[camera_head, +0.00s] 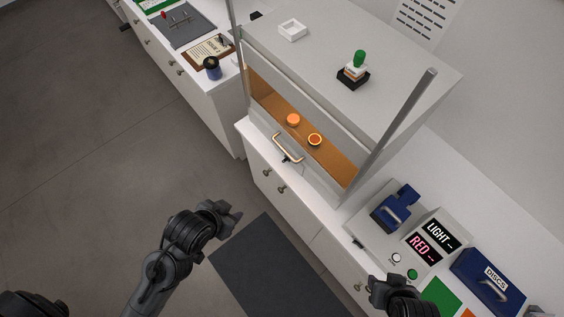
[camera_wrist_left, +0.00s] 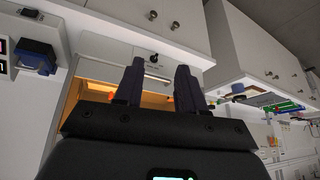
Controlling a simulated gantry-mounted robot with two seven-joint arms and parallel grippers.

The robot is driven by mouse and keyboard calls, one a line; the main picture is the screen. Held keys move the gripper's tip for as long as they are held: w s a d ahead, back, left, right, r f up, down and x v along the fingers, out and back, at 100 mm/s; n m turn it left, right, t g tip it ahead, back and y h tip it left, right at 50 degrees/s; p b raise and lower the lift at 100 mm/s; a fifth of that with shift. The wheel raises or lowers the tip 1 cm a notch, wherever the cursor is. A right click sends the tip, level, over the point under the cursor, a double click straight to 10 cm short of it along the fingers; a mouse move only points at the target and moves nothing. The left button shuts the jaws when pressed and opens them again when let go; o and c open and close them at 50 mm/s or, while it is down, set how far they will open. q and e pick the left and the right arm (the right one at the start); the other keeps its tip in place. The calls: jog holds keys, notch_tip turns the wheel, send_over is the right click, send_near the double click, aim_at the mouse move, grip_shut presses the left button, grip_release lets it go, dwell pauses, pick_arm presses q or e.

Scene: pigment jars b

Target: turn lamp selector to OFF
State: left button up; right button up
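A small black knob (camera_head: 285,159), which looks like the lamp selector, sits on the front edge below the brass handle (camera_head: 288,147) of the orange-lit cabinet. In the left wrist view the knob (camera_wrist_left: 154,58) shows between my fingertips, further off, with small unreadable marks around it; its setting is too small to tell. My left gripper (camera_head: 234,216) is open and empty, over the floor to the left of the knob and apart from it. My right gripper (camera_head: 376,284) is at the bottom right, near the counter edge; its fingers are too unclear to read.
Two orange round things (camera_head: 293,120) lie inside the lit cabinet. A control box with LIGHT and RED displays (camera_head: 432,235) and a blue DISCS box (camera_head: 488,283) stand on the right counter. Drawer knobs (camera_head: 281,189) stick out below. A dark mat (camera_head: 265,265) covers clear floor.

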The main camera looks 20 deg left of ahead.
pick_arm(q)
jog(key=w+d+f+m+t+h, duration=0.1)
jog(key=w+d+t, duration=0.1)
jog(key=w+t, duration=0.15)
jog(key=m+t+h+b, duration=0.6)
jog(key=t+h+b, duration=0.1)
jog(key=b, duration=1.8)
send_near(283, 161)
jog(key=shift+g, duration=0.25)
jog(key=x, duration=0.8)
jog(key=shift+w+d+r, duration=0.15)
jog(key=shift+w+d, duration=0.05)
jog(key=shift+w, duration=0.1)
grip_shut()
